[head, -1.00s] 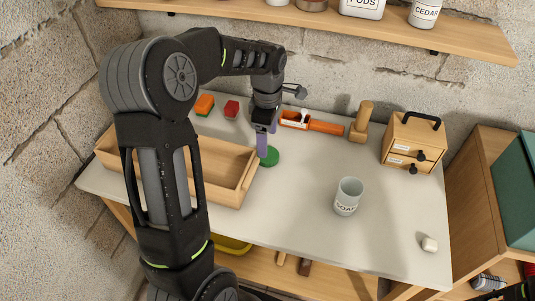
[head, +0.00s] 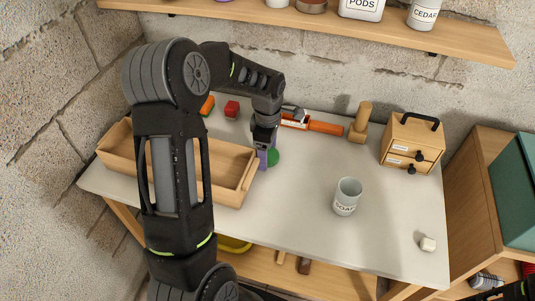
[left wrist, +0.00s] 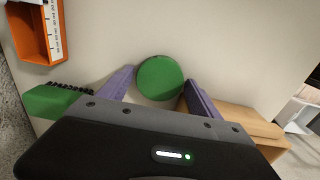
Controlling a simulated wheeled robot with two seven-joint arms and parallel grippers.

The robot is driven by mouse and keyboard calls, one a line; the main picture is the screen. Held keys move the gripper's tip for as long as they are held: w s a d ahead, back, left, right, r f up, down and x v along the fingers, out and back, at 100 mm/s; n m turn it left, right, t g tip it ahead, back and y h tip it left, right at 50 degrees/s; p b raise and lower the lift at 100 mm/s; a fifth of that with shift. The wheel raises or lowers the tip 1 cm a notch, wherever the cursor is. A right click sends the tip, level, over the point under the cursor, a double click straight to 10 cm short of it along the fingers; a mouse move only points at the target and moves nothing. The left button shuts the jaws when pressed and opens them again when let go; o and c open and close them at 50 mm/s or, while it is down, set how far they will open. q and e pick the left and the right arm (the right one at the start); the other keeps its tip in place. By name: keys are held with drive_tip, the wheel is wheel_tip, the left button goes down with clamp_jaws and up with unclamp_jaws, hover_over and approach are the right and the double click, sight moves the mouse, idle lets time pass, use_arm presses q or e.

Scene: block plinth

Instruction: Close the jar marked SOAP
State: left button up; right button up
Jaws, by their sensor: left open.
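The jar marked SOAP (head: 346,198) stands upright on the worktop, right of centre in the head view, with its top open. A green round disc, like a lid (head: 273,158), lies flat on the worktop to the jar's left. In the left wrist view the green disc (left wrist: 160,78) sits between the two purple fingers. My left gripper (head: 267,158) is open, pointing down at the disc with a finger on either side. I cannot tell whether the fingers touch it. In the head view the gripper partly hides the disc.
A wooden tray (head: 226,193) stands close left of the disc. An orange tool (head: 322,127), a wooden post (head: 360,122) and a small drawer box (head: 411,143) stand behind. The worktop between disc and jar is clear.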

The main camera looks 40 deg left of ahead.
use_arm(q)
drive_tip(key=shift+c, duration=0.4)
drive_tip(key=c, duration=1)
drive_tip(key=shift+r, duration=0.15)
wheel_tip(320, 180, up, 18)
drive_tip(key=shift+f+b, duration=0.1)
drive_tip(key=shift+b, duration=0.2)
idle(0.8)
